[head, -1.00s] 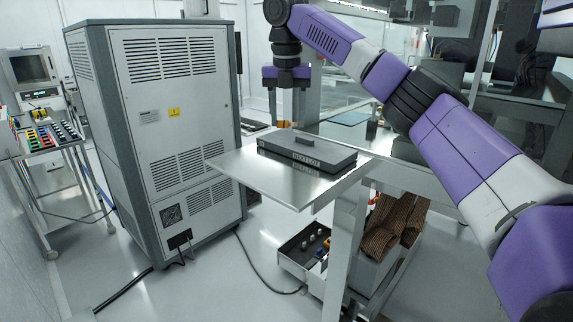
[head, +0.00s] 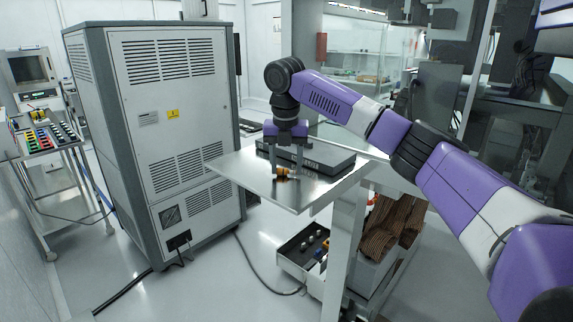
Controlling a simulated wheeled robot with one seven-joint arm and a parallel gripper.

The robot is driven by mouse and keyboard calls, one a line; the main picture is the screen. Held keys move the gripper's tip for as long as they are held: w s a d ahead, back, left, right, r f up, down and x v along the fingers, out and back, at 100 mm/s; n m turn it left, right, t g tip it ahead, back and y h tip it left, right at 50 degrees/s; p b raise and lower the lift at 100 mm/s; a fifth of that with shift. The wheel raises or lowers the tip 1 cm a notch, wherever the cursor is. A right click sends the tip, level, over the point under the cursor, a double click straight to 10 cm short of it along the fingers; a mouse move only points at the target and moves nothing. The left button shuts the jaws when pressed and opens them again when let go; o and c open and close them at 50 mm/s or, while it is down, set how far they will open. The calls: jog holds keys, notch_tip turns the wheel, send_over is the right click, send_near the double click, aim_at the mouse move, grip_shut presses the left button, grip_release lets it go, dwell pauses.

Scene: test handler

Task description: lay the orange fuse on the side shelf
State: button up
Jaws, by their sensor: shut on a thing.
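The orange fuse (head: 282,172) is small and sits between the fingertips of my gripper (head: 287,172), just over or on the front part of the side shelf. I cannot tell whether it touches the metal. My gripper points down and is shut on the fuse. The side shelf (head: 240,175) is a flat shiny metal plate sticking out to the left of the bench frame. A dark flat box (head: 325,157) lies on the shelf behind my gripper, partly hidden by it.
A tall grey cabinet (head: 180,120) stands left of the shelf. Below the shelf are an open drawer of small parts (head: 305,250) and a bin with brown ribbed material (head: 385,225). A cart with coloured parts (head: 45,140) is at far left. The shelf's left part is bare.

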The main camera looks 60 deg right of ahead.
jog(key=o, duration=1.4)
jog(key=r, duration=0.4)
jog(key=a+r, duration=0.1)
jog(key=r, duration=0.7)
jog(key=shift+s+a+b, duration=0.2)
jog(key=shift+s+b, duration=0.1)
jog(key=shift+b, duration=0.05)
